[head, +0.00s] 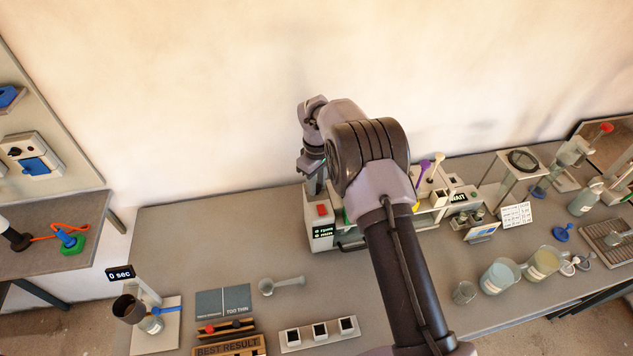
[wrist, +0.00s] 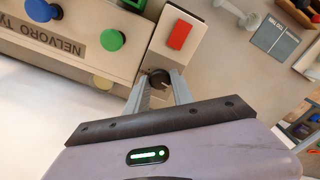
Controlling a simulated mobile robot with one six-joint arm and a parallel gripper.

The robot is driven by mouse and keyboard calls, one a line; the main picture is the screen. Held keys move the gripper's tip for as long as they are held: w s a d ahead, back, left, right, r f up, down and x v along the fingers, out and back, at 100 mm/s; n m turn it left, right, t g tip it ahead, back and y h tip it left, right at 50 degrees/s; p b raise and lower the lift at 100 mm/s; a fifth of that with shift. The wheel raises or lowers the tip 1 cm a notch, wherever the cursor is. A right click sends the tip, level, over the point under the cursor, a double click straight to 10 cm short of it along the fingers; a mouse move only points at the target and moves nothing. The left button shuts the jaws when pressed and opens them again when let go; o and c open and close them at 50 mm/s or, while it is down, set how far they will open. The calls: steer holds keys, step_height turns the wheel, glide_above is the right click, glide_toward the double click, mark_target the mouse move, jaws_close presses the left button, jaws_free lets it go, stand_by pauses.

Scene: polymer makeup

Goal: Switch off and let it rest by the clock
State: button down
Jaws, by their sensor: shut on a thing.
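The grey-white mixing machine (head: 323,243) stands against the wall, with a red switch (head: 321,210) and a small display (head: 323,232) that seems to read 0 rpm and 0 min. In the wrist view the red switch (wrist: 180,35) lies just beyond the fingers, untouched. My gripper (wrist: 159,84) is shut on a dark round knob (wrist: 158,77) at the machine's end. My arm hides much of the machine in the head view. A small dark display reading WAIT (head: 458,197) stands at the machine's right side.
A timer reading 0 sec (head: 121,273) stands by a metal cup at the left. Beakers (head: 500,275) crowd the right. The bench left of the machine is clear.

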steer(key=shift+n, duration=0.6)
steer(key=c, duration=1.1)
jaws_free()
steer(key=shift+r, duration=0.15)
step_height(320, 180, up, 17)
steer(key=p, duration=0.2)
steer(key=shift+r, duration=0.1)
